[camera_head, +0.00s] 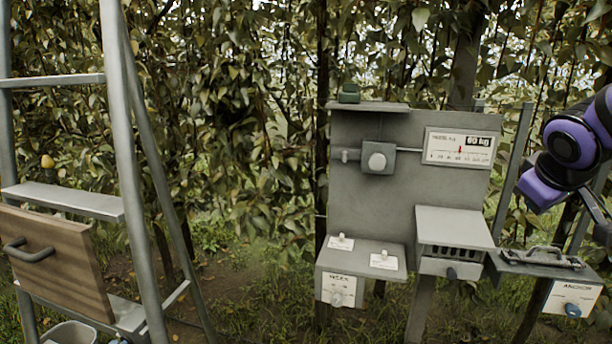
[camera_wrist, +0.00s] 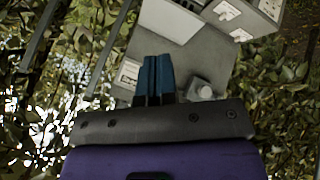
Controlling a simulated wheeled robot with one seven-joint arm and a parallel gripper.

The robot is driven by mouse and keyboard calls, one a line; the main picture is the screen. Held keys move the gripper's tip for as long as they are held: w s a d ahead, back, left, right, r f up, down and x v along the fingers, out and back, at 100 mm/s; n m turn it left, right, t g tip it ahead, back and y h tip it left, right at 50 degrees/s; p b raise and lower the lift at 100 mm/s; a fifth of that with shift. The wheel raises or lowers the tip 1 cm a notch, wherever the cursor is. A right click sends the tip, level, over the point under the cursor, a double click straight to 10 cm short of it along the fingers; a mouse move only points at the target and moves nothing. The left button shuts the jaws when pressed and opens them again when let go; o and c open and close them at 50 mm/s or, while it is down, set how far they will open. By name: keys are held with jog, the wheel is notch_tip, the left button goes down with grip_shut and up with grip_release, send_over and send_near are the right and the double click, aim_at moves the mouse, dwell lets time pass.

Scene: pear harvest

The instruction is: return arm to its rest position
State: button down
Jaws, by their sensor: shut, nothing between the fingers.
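My arm (camera_head: 570,140), purple and black, reaches in from the right edge in the head view, in front of the right side of the grey station. My gripper (camera_wrist: 153,60) shows in the wrist view as two blue fingers side by side, shut with nothing between them. Beyond the fingers, the grey panel (camera_wrist: 195,45) of the station appears turned over in the picture. In the head view the fingertips are not clearly seen.
A tray with a handle (camera_head: 540,258) juts out at right, below my arm. A metal ladder frame (camera_head: 125,130) with a wooden drawer front (camera_head: 60,275) stands left. Leafy trees fill the back.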

jog(key=s+a+r+m+y, duration=0.1)
jog(key=s+a, duration=0.3)
jog(key=s, duration=0.4)
jog(key=s+a+r+m+g+y, duration=0.1)
jog(key=s+a+m+y, duration=0.1)
jog(key=s+a, duration=0.3)
jog(key=s, duration=0.3)
jog(key=shift+a+g+y, duration=0.3)
jog(key=shift+y, duration=0.1)
dwell(0.8)
